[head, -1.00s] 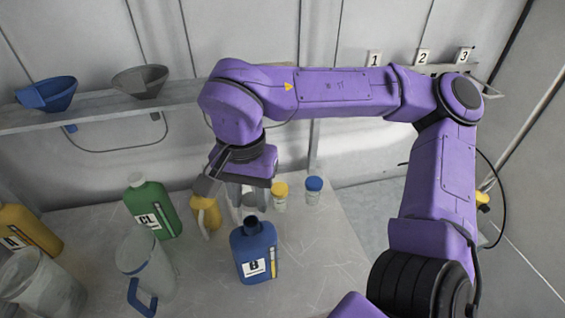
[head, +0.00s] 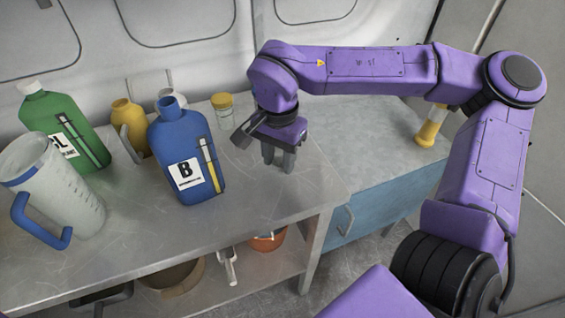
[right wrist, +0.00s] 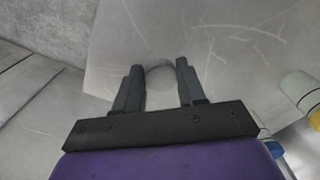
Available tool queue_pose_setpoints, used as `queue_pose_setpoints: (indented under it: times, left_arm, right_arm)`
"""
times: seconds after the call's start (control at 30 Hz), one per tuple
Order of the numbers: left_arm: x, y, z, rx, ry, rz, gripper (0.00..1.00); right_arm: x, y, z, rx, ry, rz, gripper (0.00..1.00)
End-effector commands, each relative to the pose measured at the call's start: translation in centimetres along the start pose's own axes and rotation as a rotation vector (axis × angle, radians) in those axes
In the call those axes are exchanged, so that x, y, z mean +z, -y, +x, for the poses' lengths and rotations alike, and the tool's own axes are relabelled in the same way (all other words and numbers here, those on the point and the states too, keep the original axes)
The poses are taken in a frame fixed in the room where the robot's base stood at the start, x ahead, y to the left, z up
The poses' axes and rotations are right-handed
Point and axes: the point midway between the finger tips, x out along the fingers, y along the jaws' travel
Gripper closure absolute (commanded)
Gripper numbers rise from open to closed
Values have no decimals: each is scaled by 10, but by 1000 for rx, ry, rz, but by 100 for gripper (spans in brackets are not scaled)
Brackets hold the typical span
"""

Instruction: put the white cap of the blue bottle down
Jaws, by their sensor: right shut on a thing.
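The blue bottle (head: 187,160) with a "B" label stands upright on the metal bench, its blue neck bare at the top. My right gripper (head: 278,160) is to the right of the bottle, pointing down over the bench near its right end. In the right wrist view its fingers (right wrist: 161,82) are shut on the pale, round white cap (right wrist: 160,76), with bare bench around it. The cap is hidden by the fingers in the head view. I cannot tell whether it touches the bench. My left gripper is not in view.
A yellow-lidded jar (head: 222,112) stands behind. The bench (head: 265,205) is clear in front of my gripper, up to its edge.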

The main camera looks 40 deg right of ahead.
Motion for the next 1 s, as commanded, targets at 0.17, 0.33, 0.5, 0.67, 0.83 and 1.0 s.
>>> queue_pose_setpoints:
  times: [0.17,0.33,0.5,0.67,0.83,1.0]
  left_arm:
    - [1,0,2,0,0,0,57]
    - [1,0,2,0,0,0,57]
    - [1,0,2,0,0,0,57]
    - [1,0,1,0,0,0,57]
    - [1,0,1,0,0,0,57]
    - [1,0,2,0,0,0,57]
  right_arm:
    - [0,0,27,4,2,-1,88]
    - [1,1,40,-1,0,-3,88]
    - [2,2,40,-1,0,-5,88]
    - [2,2,42,-1,0,-5,37]
    - [2,2,42,-1,0,-5,35]
    - [2,2,40,-2,0,-4,35]
